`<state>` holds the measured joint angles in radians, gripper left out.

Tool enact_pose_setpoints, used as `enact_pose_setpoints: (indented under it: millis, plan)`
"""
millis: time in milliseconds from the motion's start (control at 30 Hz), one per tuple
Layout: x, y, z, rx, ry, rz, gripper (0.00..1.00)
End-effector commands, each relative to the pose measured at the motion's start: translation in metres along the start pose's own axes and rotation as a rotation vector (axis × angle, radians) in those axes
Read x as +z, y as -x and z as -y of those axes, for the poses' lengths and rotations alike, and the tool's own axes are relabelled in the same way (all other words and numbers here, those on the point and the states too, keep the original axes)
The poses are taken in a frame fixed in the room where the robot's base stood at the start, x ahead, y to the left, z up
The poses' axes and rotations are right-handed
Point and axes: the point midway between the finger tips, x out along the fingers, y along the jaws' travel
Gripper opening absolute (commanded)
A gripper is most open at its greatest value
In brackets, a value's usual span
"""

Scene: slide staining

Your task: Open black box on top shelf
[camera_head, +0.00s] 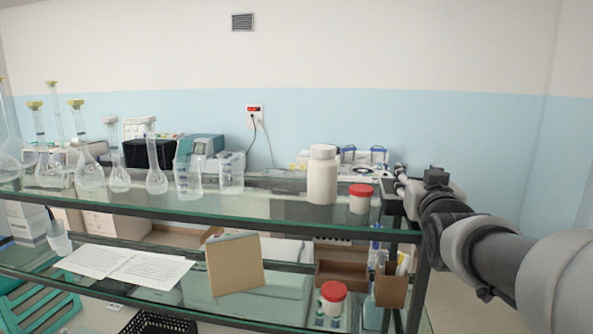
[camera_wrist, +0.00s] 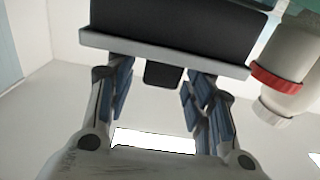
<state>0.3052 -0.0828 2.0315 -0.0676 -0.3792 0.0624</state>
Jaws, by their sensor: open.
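A black box (camera_wrist: 170,25) with a grey rim fills the top of the wrist view. A small black tab (camera_wrist: 163,76) juts from its rim, between the fingers of my gripper (camera_wrist: 160,82). The fingers are open, one on each side of the tab, with gaps between; I cannot tell whether the fingertips touch the rim. In the head view the dark box (camera_head: 391,190) is at the right end of the top glass shelf (camera_head: 270,207), partly hidden by my gripper (camera_head: 400,178).
A red-lidded jar (camera_head: 360,198) stands just left of the box, and a white bottle (camera_head: 322,174) left of that. Several glass flasks (camera_head: 90,176) and beakers (camera_head: 188,178) crowd the shelf's left half. A clipboard (camera_head: 235,265) and papers (camera_head: 125,266) are lower down.

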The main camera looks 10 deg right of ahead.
Motion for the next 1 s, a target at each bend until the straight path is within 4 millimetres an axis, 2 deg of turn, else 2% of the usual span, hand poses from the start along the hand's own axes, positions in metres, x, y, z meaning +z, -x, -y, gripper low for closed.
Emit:
enact_pose_setpoints:
  millis: [200, 900, 1000]
  plan:
    - [0.0001, 0.0, 0.0, 0.0, 0.0, 0.0, 0.48]
    - [0.0002, 0.0002, -0.0002, 0.0, 0.0, 0.001, 0.01]
    - [0.0002, 0.0002, -0.0002, 0.0, 0.0, 0.001, 0.0]
